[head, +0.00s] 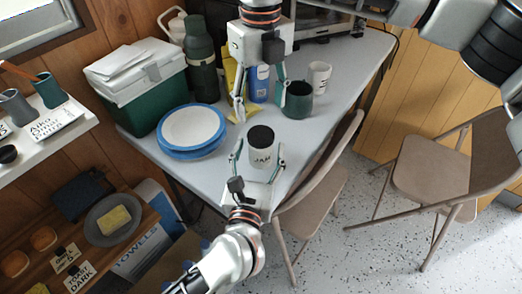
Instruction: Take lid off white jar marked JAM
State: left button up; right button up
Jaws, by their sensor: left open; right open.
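The white jar (262,156) marked JAM stands upright near the front of the grey table, with a black lid (261,135) on top. My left gripper (258,158) is open, with its fingers on either side of the jar. I cannot tell whether they touch it. My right gripper (260,112) is open and points down from above, behind the jar and apart from the lid. Its fingertips are near a dark green mug and a blue can.
A dark green mug (298,101), a white mug (319,76) and a blue can (259,84) stand behind the jar. Blue-rimmed plates (192,127), a dark green flask (201,62) and a green cool box (148,97) are to the left. Folding chairs (418,165) stand at right.

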pick_arm(q)
jog(key=shift+w+d, duration=0.2)
jog(key=shift+w, duration=1.25)
